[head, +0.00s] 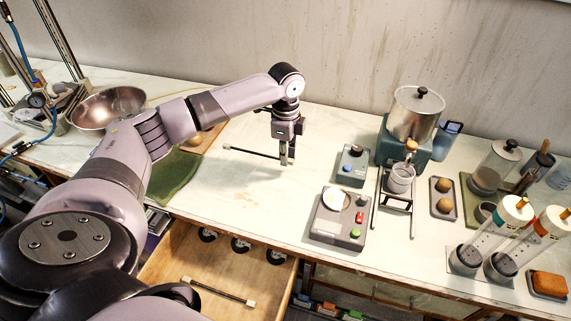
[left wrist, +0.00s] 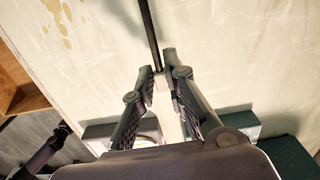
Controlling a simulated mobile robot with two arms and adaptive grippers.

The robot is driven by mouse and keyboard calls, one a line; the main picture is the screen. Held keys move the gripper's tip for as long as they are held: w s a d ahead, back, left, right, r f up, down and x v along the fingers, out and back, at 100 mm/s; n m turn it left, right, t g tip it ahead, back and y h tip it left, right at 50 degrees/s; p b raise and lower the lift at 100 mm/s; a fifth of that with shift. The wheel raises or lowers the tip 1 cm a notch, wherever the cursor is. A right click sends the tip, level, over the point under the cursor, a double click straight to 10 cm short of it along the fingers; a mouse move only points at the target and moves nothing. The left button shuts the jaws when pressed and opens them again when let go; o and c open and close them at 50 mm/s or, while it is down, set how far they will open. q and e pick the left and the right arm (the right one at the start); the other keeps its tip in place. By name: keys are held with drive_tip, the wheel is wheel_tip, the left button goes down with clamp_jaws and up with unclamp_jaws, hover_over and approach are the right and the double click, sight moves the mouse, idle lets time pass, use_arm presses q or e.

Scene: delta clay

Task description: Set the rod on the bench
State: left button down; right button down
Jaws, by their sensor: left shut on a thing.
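My left gripper (head: 287,160) is over the bench (head: 250,190), pointing down, shut on one end of a thin dark rod (head: 252,152) with pale ends. The rod lies roughly level and sticks out to the left of the fingers. I cannot tell if it touches the bench top. In the left wrist view, the rod (left wrist: 149,35) runs away from the fingers (left wrist: 165,95), its pale end between them. A second, similar rod (head: 218,291) lies in the open wooden drawer (head: 200,265) below. My right gripper is not in view.
Bench around the gripper is bare.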

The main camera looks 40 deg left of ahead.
sight(286, 175)
use_arm(q)
drive_tip(key=shift+f+p, duration=0.3)
drive_tip(key=shift+f, duration=2.1)
drive_tip(key=c, duration=1.6)
unclamp_jaws()
drive_tip(key=shift+f, duration=0.1)
drive_tip(key=shift+c, duration=0.2)
drive_tip(key=shift+o, duration=0.2)
wheel_tip(286, 175, up, 12)
drive_tip(key=shift+r+b, duration=0.15)
drive_tip(key=shift+b, duration=1.05)
